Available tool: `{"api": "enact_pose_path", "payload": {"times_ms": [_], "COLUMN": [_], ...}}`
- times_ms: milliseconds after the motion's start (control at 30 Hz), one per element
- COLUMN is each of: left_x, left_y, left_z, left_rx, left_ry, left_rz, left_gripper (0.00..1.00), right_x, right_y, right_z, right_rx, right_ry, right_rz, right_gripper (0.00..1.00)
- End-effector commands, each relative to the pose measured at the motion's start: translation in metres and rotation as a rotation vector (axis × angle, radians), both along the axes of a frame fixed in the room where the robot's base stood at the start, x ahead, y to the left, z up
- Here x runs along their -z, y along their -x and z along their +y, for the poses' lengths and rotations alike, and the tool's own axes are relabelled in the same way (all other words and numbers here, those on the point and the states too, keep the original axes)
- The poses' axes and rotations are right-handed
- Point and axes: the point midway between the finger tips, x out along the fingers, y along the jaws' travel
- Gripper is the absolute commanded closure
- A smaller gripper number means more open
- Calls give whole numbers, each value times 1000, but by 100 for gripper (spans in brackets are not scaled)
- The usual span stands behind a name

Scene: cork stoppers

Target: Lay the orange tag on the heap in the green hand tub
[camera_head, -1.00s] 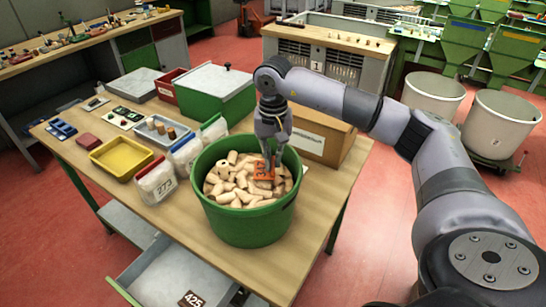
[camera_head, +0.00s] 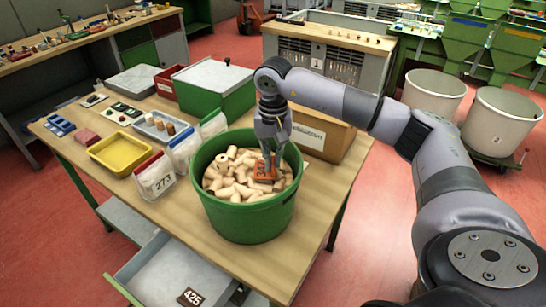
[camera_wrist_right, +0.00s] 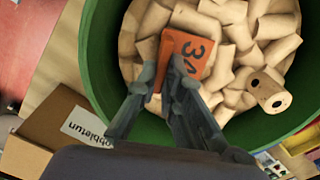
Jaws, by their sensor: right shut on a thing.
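The green hand tub (camera_head: 243,222) stands on the wooden table and holds a heap of cork stoppers (camera_head: 226,186). My right gripper (camera_head: 272,155) reaches down into the tub from above and is shut on the orange tag (camera_head: 264,171). The tag is at the heap's surface, toward the right side of the tub; I cannot tell whether it touches the corks. In the right wrist view the tag (camera_wrist_right: 190,52) shows dark digits, partly covered by the fingers (camera_wrist_right: 167,85), with corks around it. My left gripper is not in view.
Clear bags (camera_head: 155,178), a yellow tray (camera_head: 121,153) and a green box (camera_head: 212,92) stand left of and behind the tub. A cardboard box (camera_head: 322,138) is close behind my right gripper. An open drawer (camera_head: 170,275) juts out below the table.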

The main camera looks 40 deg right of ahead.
Motion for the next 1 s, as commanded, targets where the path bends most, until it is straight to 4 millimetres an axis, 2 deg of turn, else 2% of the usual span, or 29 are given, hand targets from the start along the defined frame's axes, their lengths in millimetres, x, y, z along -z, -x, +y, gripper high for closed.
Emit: {"api": "enact_pose_path", "payload": {"times_ms": [267,300,633,1000], "left_x": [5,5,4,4], "left_y": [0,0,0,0], "left_z": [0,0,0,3], "left_rx": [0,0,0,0], "left_ry": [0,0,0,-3], "left_rz": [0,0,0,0], "left_gripper": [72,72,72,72], "right_x": [7,6,6,1], "right_y": [0,0,0,0], "right_z": [0,0,0,0], "right_rx": [0,0,0,0], "right_ry": [0,0,0,0], "right_rz": [0,0,0,-1], "right_gripper": [100,90,68,68]}}
